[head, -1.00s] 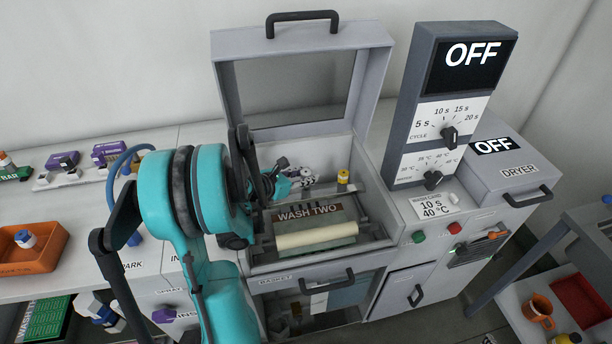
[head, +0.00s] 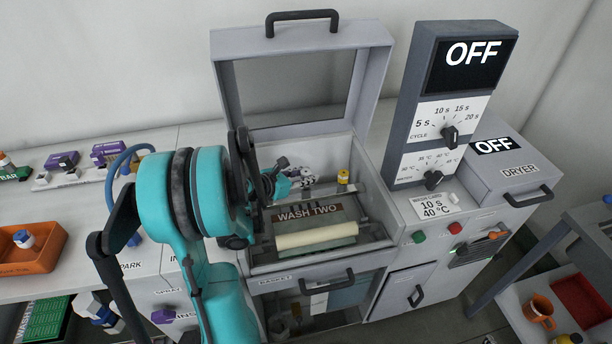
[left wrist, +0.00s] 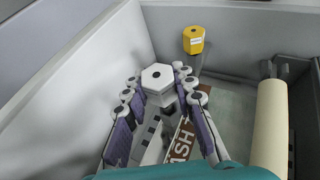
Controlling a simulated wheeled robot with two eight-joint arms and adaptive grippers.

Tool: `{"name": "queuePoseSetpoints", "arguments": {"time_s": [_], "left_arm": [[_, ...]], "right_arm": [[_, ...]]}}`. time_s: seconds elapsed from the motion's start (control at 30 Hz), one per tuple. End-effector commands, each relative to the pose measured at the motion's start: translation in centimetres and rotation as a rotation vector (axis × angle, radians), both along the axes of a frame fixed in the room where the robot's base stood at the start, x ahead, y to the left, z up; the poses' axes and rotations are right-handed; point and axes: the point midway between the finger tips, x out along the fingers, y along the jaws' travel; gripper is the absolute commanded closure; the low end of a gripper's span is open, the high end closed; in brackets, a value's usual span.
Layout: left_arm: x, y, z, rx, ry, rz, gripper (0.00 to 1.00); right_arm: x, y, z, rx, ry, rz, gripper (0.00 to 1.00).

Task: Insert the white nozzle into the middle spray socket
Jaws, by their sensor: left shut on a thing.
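My left gripper (head: 301,177) reaches into the open wash chamber near its back wall. In the left wrist view, its two purple-padded fingers (left wrist: 158,100) are shut on the white nozzle (left wrist: 157,77), a hexagonal piece with a dark hole in its top. A yellow nozzle (left wrist: 193,40) stands on a grey post farther back; it also shows in the head view (head: 343,177), right of the gripper. I cannot make out the middle spray socket; the fingers and white nozzle cover part of the chamber. My right gripper is not in view.
A cream roller (head: 316,237) lies across the chamber front, beside the WASH TWO label (head: 307,211). The raised lid (head: 228,105) stands behind the chamber. A control tower (head: 408,120) rises at the right. An orange tray (head: 22,268) sits on the left counter.

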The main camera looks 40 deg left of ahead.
Motion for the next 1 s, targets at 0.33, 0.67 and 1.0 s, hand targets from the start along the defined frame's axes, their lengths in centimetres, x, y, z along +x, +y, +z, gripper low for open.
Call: {"name": "queuePoseSetpoints", "arguments": {"time_s": [0.33,0.67,1.0], "left_arm": [[0.0,0.0,-0.8,0.000,0.000,0.000,1.00],[0.0,0.0,-1.7,0.000,0.000,0.000,1.00],[0.0,-0.1,-2.4,-0.002,0.002,-0.005,0.66]], "right_arm": [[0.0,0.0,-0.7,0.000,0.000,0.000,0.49],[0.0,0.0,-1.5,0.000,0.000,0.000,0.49],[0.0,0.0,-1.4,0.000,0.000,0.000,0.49]]}}
